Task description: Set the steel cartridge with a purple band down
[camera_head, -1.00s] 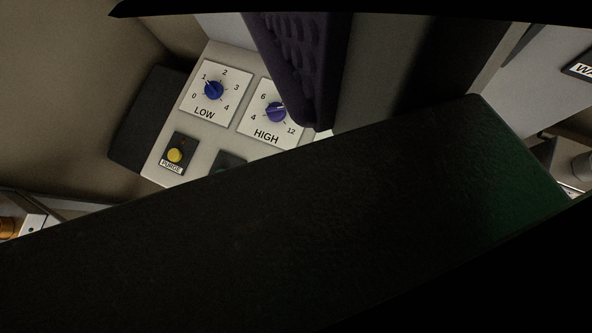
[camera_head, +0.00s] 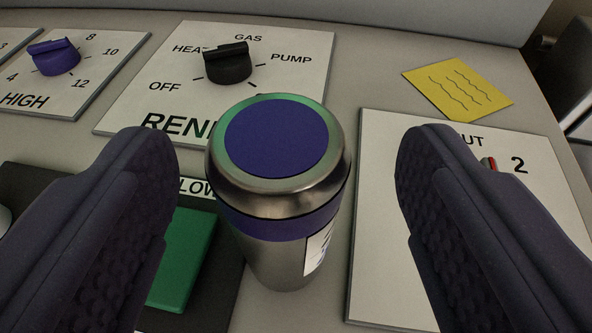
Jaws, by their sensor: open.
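The steel cartridge with a purple band (camera_head: 285,228) stands upright, with a purple disc on its top and a white label on its side. Its foot appears to rest on the grey panel, between a dark plate and a white plate. My gripper (camera_head: 288,145) is open, one dark ridged finger to the left of the cartridge and one to the right. A gap shows on both sides, so neither finger touches it. The cartridge hides part of the lettering behind it.
Behind the cartridge is a white plate with a black selector knob (camera_head: 228,63). A purple HIGH knob (camera_head: 54,57) is at the far left. A green block (camera_head: 182,262) lies left of the cartridge. A yellow note (camera_head: 457,88) and a white plate (camera_head: 385,235) are to the right.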

